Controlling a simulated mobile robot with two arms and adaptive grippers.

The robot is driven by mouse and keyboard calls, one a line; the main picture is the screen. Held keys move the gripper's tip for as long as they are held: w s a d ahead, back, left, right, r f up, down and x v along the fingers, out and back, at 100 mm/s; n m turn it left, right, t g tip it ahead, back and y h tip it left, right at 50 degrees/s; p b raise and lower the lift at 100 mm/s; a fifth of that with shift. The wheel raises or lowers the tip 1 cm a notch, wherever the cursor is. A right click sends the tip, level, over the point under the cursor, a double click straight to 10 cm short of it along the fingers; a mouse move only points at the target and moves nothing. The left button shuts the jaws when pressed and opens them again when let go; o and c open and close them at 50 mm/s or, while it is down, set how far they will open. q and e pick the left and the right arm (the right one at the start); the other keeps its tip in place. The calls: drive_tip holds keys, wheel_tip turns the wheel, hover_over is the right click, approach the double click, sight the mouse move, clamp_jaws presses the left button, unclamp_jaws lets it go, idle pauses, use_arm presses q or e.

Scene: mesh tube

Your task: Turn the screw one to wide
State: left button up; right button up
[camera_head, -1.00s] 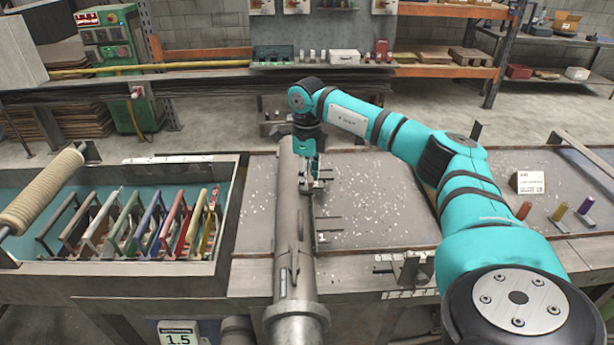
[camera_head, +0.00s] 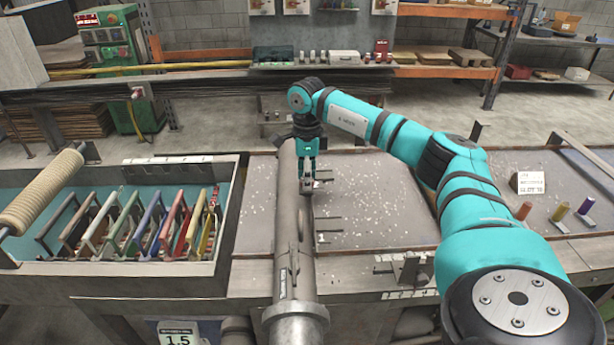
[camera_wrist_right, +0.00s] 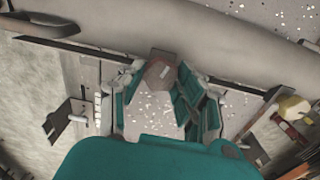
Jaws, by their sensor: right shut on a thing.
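The long grey tube (camera_head: 310,262) lies lengthwise across the bench. My right gripper (camera_head: 307,188) points down at the tube's right side, near its far half. In the right wrist view, a brown-grey angular block (camera_wrist_right: 159,73), apparently the screw's head, sits between the teal fingers of my right gripper (camera_wrist_right: 160,88), below the tube (camera_wrist_right: 190,38). My right gripper is shut on it. The fingers hide part of the block in the head view. I cannot read any wide marking. My left gripper is not in view.
Several thin dark rods (camera_head: 328,216) stick out right of the tube. A tray (camera_head: 110,268) of coloured frames stands on the left, beside a ribbed roller (camera_head: 42,190). A metal bracket (camera_head: 410,268) stands at the front right. The speckled bench top (camera_head: 375,195) is mostly clear.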

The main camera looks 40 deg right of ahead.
drive_tip(key=shift+r, duration=0.1)
drive_tip(key=o, duration=1.2)
drive_tip(key=shift+c, duration=0.2)
wheel_tip(320, 180, up, 12)
